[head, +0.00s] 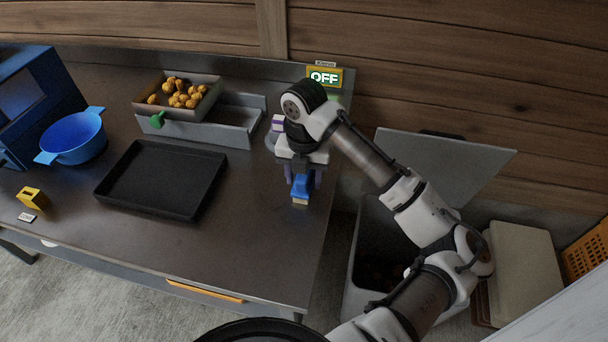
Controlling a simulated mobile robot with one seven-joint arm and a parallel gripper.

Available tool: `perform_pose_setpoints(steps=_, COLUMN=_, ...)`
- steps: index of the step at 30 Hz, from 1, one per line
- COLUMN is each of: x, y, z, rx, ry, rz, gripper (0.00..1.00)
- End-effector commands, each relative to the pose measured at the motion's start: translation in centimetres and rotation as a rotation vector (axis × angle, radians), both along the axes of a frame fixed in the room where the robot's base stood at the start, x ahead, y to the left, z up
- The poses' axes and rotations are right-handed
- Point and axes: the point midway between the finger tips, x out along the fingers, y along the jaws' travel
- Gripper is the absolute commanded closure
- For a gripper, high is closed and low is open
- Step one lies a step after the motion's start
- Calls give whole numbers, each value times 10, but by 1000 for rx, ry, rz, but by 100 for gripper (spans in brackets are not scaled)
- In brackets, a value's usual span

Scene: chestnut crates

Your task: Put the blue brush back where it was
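The blue brush (301,187) shows just below my gripper (303,178), near the right end of the dark table. Its pale tan end points toward the table's front edge. My gripper points down, with one finger on each side of the brush. My wrist hides the brush's upper part. I cannot tell whether the fingers press on the brush or whether it touches the table.
A black tray (163,180) lies left of my gripper. Behind it, a crate of chestnuts (166,112) with a green-handled thing rests on a grey tray (240,132). A blue pot (73,138), yellow block (32,198) and OFF sign (324,77) stand around. An open grey bin (362,245) is right of the table.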

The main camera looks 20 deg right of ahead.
Motion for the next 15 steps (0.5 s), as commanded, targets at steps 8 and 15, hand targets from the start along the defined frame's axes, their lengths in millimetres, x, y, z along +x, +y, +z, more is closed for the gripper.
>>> perform_pose_setpoints(steps=8, x=0, y=0, z=1, rx=0, ry=0, rz=0, gripper=38)
perform_pose_setpoints(steps=15, x=1, y=0, z=9, rx=-2, ry=-1, rz=0, gripper=38)
